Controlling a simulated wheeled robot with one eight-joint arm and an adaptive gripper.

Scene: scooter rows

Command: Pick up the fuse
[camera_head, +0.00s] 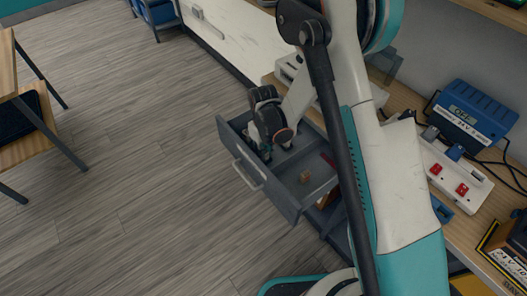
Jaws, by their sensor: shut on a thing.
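The open grey drawer (290,203) juts out from under the workbench. My gripper (265,152) reaches down into the drawer's left, far part. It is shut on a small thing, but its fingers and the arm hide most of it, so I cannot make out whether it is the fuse. A small orange-brown block (305,176) lies on the drawer floor, apart from my gripper. A red thing (329,161) lies near the drawer's right side, partly behind my arm. I cannot identify a fuse for certain.
The wooden workbench (405,101) on the right holds a blue meter-like device (473,115), a white switch panel with red switches (450,178) and dark cables. A table and chair (25,135) stand at the left. The wood floor (130,200) before the drawer is clear.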

